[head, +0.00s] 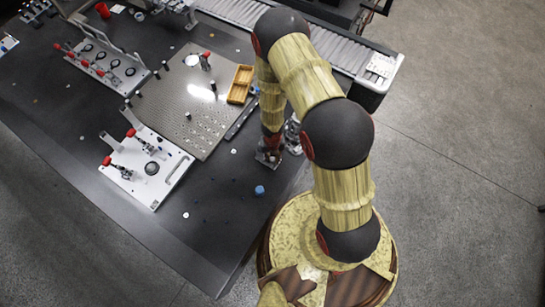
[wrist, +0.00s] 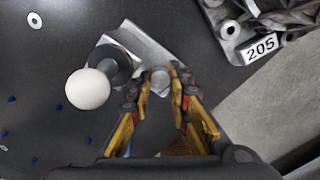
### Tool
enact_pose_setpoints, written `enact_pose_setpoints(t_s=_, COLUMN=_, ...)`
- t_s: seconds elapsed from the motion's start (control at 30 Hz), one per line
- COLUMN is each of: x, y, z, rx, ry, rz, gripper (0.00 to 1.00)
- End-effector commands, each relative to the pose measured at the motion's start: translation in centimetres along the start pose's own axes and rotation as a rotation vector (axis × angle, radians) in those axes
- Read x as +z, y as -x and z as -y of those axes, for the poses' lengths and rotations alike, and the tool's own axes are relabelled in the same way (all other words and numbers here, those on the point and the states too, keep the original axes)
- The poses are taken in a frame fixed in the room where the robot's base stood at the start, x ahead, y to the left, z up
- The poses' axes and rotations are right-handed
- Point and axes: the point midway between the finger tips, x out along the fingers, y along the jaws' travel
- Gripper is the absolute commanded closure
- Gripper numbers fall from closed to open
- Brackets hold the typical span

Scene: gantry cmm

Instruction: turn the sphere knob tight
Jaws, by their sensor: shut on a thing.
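In the wrist view, a white sphere (wrist: 88,89) stands on a dark round post (wrist: 113,64) beside a silver base plate (wrist: 148,45). A small grey round knob (wrist: 161,80) sits at the near end of that plate. My gripper (wrist: 160,77) has its fingertips on either side of this knob and is shut on it. In the head view my gripper (head: 268,158) is low at the table's right edge, and the knob cannot be made out there.
A perforated plate (head: 195,115) with a yellow tray (head: 241,84) is to the left in the head view. A white clamp fixture (head: 145,168) and a blue piece (head: 259,190) are nearer. A roller conveyor (head: 335,48) runs behind.

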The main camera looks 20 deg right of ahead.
Motion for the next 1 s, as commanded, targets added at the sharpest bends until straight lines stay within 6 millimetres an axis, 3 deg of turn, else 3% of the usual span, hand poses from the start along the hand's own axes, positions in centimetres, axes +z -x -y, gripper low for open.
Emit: enact_pose_setpoints(t_s=1.0, x=0.03, y=0.03, z=-0.05, rx=0.000, ry=-0.965, rz=0.000, gripper=1.00)
